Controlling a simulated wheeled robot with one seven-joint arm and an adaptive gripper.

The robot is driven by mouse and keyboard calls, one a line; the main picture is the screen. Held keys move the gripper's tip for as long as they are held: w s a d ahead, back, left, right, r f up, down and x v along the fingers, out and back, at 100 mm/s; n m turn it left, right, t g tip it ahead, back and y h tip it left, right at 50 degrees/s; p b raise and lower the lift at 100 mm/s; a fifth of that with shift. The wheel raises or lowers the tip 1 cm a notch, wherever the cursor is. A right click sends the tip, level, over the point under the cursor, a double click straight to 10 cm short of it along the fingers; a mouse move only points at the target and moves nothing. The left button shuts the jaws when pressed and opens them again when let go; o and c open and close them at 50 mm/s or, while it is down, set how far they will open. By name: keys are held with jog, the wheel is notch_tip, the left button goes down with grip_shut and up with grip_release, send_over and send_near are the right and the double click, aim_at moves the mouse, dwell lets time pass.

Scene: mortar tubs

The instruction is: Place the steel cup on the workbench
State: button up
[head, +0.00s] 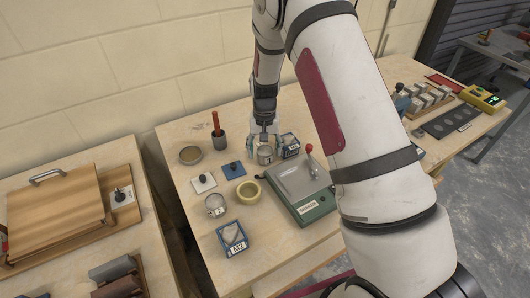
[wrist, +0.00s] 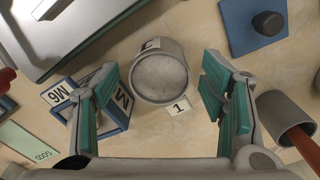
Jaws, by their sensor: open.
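A steel cup (head: 265,154) stands upright on the wooden workbench (head: 180,245). In the wrist view the cup (wrist: 158,75) has a grey inside or filling and lies ahead of and between the fingers, with a tag reading 1 beside it. My gripper (head: 264,138) is open and points down over the cup. In the wrist view its teal-padded fingers (wrist: 160,98) are spread on both sides, with nothing visibly held. A second, similar steel cup (head: 215,205) stands nearer the front left of the bench.
A blue mould (head: 290,145) stands close right of the cup; another mould (head: 233,238) is at the front. A green machine (head: 305,190), blue plate (head: 233,170), yellow ring (head: 249,191) and red-handled grey pot (head: 220,140) surround it. Bare bench lies at the front left.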

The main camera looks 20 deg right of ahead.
notch_tip(320, 180, up, 11)
jog(key=b, duration=0.1)
notch_tip(320, 180, up, 10)
jog(key=t, duration=0.1)
send_over(265, 151)
jog(key=s, duration=0.5)
jog(key=s+r+n+t, duration=0.2)
jog(key=s+r, duration=0.4)
jog(key=s, duration=0.7)
jog(key=s+r+n+t, duration=0.2)
jog(key=s+r, duration=0.4)
jog(key=s, duration=0.6)
jog(key=shift+s+a, duration=0.4)
